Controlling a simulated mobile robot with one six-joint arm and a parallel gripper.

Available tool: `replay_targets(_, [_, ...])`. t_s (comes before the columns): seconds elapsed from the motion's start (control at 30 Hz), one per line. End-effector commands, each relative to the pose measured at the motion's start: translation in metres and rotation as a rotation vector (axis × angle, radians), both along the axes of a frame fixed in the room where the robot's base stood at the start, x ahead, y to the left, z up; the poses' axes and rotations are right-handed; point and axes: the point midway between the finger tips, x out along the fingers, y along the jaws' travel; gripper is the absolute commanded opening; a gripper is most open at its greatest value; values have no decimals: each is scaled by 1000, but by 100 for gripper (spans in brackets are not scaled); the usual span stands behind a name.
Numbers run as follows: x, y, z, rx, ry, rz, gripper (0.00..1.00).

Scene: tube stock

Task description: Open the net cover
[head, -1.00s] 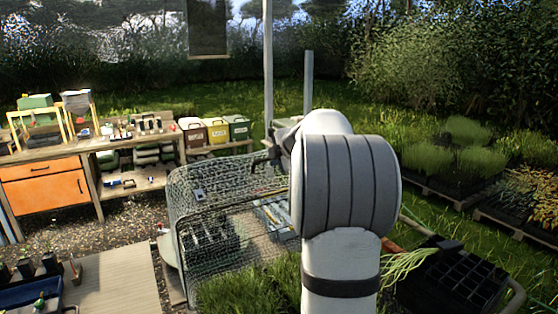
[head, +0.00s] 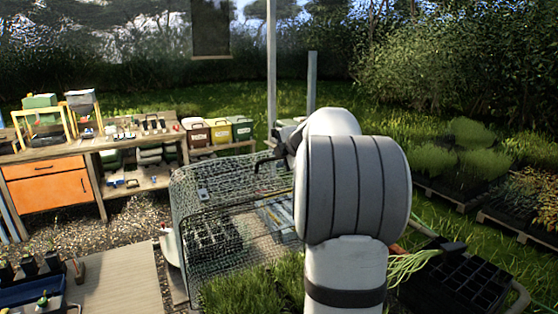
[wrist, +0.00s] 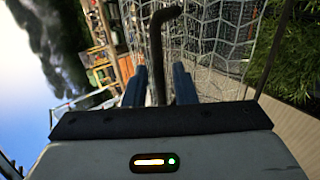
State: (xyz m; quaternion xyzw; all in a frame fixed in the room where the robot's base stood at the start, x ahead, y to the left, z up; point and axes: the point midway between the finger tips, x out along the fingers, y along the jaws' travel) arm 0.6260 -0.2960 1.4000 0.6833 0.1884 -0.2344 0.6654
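The net cover (head: 205,185) is a wire-mesh panel in a thin frame, tilted up over the low bed left of my arm. Its mesh also fills the upper right of the wrist view (wrist: 215,40). A dark bent handle (wrist: 157,45) runs between the two blue fingers of my gripper (wrist: 160,85). The fingers stand close on both sides of it, and the cover moves along with my gripper. The exact finger contact is hard to see. In the head view, my arm hides the right part of the cover and most of my gripper.
A black seedling tray (head: 215,240) shows through the mesh, with grass (head: 255,290) in front. A wooden bench (head: 90,150) with an orange drawer stands at the back left, beside labelled bins (head: 220,132). A black cell tray (head: 460,285) lies at the right.

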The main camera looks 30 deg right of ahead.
Motion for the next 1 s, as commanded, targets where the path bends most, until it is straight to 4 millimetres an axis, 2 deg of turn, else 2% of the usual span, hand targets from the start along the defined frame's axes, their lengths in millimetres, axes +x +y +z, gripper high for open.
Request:
replay_targets(0.2, [-33, 2, 22, -3, -2, -1, 25])
replay_targets(0.4, [-48, 3, 32, 1, 1, -1, 25])
replay_targets(1.0, [-49, 4, 34, 3, -5, -1, 25])
